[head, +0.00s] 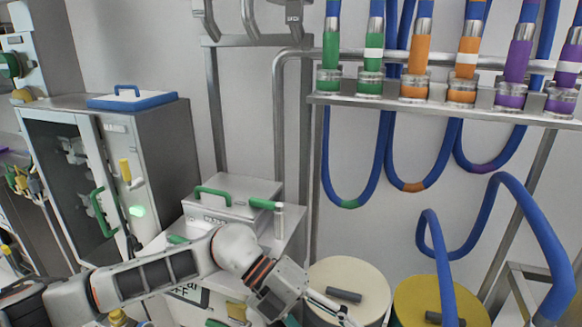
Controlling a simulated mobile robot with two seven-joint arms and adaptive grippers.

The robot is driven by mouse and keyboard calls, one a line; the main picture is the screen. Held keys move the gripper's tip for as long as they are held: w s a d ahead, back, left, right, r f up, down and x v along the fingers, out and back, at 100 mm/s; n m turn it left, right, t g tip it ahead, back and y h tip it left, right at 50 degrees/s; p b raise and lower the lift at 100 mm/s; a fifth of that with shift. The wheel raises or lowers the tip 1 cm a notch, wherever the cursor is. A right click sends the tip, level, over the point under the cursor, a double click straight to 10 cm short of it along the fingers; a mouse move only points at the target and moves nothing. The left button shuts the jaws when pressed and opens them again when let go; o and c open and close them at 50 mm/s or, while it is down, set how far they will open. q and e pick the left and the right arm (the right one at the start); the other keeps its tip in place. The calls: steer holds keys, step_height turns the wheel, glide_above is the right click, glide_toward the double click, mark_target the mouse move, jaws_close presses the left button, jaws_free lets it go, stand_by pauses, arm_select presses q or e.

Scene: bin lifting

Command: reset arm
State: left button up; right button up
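My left arm comes in from the left edge and reaches across the bottom of the head view. My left gripper (338,316) is at the lower middle, in front of a round bin with a cream lid (365,276). Its thin fingers run toward the bottom edge and overlap the bin, so their opening and any contact are unclear. A bin with a yellow lid (470,305) stands to the right. Both lids have a dark bar handle. My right gripper is not in view.
A grey box with green handles (235,190) sits on a stand behind my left arm. A metal cabinet (160,150) stands at the left. Blue hoses (340,190) hang from a rack shelf (440,108), and one loops over the yellow-lidded bin.

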arm_select(q)
steer(key=d+r+n+t+h, duration=0.45)
steer(key=r+n+h, duration=0.3)
steer(key=h, duration=0.25)
steer(key=w+a+f+n+t+y, duration=0.35)
steer(key=w+a+n+t, duration=0.2)
steer(key=n+t, duration=0.25)
steer(key=w+a+f+n+t+y, duration=0.2)
steer(key=w+a+f+n+t, duration=0.3)
steer(key=n+t, duration=0.3)
steer(key=s+a+f+n+y, duration=0.3)
steer(key=a+f+n+y, duration=0.45)
steer(key=a+f, duration=0.45)
steer(key=s+a+f+n+g+y, duration=0.1)
steer(key=s+a+f+g+y, duration=0.1)
steer(key=s+a+f, duration=0.3)
steer(key=s+a+f+n+g+y, duration=0.2)
steer(key=s+a+f, duration=0.3)
steer(key=s+f, duration=0.3)
step_height(320, 180, down, 4)
steer(key=shift+a+f+y, duration=0.1)
steer(key=shift+a+y, duration=0.15)
steer(key=shift+y, duration=0.15)
